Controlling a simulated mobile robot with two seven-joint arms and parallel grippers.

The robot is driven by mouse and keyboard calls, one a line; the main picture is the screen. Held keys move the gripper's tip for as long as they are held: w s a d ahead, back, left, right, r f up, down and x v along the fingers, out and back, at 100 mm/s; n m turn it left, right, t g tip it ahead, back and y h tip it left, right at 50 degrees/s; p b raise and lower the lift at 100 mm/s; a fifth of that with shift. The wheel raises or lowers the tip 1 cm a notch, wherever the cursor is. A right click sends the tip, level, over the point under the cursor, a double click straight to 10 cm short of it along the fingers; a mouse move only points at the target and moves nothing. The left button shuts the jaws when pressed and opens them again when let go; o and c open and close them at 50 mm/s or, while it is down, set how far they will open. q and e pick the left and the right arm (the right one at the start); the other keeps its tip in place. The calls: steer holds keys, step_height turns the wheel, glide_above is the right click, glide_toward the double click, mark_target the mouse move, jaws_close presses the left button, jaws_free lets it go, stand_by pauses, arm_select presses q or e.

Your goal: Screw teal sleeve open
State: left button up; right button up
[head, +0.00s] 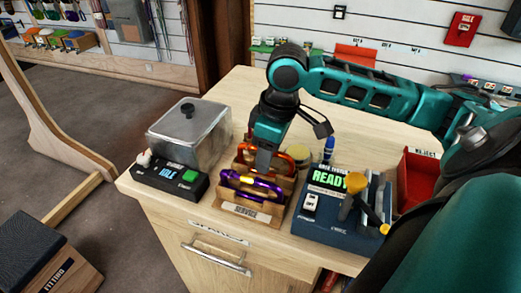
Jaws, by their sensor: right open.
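A wooden service rack (262,212) on the workbench holds several carabiners. A purple carabiner (270,194) with a yellow sleeve lies at its front. An orange carabiner (299,153) shows behind it, partly hidden by my right gripper. I cannot make out a teal sleeve in this view. My right gripper (264,168) is open and points down over the middle of the rack, close to the carabiners. Its fingertips are small and dark, and I cannot tell whether they touch anything. My left gripper is out of view.
A metal box with a lid (189,133) and an IDLE device (171,180) stand left of the rack. A blue tester (335,214) reading READY, with a yellow-knobbed lever, stands right. A red reject bin (422,181) is farther right. The bench's back left is clear.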

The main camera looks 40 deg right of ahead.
steer(key=shift+w+d+p, duration=0.3)
steer(key=shift+d+p, duration=0.05)
steer(key=shift+d, duration=0.25)
stand_by(0.3)
steer(key=shift+r, duration=0.15)
steer(key=shift+r, duration=1.3)
steer(key=shift+s+a, duration=0.3)
steer(key=shift+a, duration=0.35)
